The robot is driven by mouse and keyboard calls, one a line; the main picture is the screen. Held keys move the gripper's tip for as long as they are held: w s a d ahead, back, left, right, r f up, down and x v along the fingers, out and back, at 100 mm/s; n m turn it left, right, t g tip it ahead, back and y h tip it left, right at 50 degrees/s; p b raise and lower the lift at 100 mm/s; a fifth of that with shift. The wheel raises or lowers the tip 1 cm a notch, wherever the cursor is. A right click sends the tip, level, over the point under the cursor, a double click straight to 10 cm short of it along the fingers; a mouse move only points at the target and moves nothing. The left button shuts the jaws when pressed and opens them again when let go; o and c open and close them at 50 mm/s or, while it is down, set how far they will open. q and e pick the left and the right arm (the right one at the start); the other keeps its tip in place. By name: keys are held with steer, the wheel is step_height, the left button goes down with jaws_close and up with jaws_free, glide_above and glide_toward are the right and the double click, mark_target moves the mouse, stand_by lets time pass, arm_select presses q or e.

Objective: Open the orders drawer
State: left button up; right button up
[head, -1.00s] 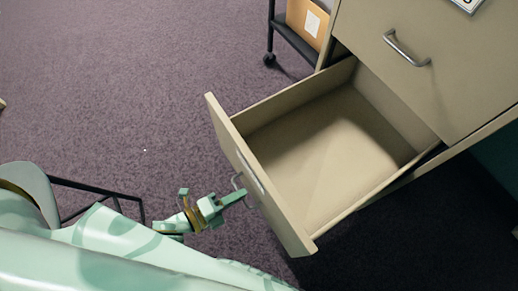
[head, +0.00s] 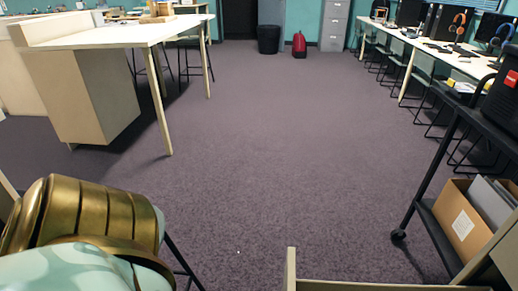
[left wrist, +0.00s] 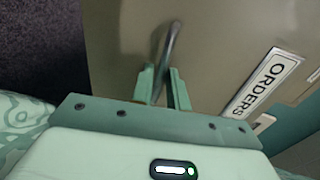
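The orders drawer shows in the left wrist view as a beige front (left wrist: 225,60) with a white label (left wrist: 262,82) reading ORDERS and a grey bar handle (left wrist: 168,45). My left gripper (left wrist: 162,82) has its two green fingers on either side of the handle, closed against it. In the head view only a strip of the drawer's beige rim (head: 380,286) shows at the bottom edge, standing out over the floor. The left gripper and the handle are outside the head view. My right gripper is in neither view.
A black cart (head: 425,205) with a cardboard box (head: 465,220) stands at the right. A white-topped table (head: 120,35) is at the left, and desks with computers (head: 450,60) line the right. The carpet (head: 270,140) between them is clear.

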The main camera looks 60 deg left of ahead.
arm_select(q)
steer(key=shift+o, duration=0.8)
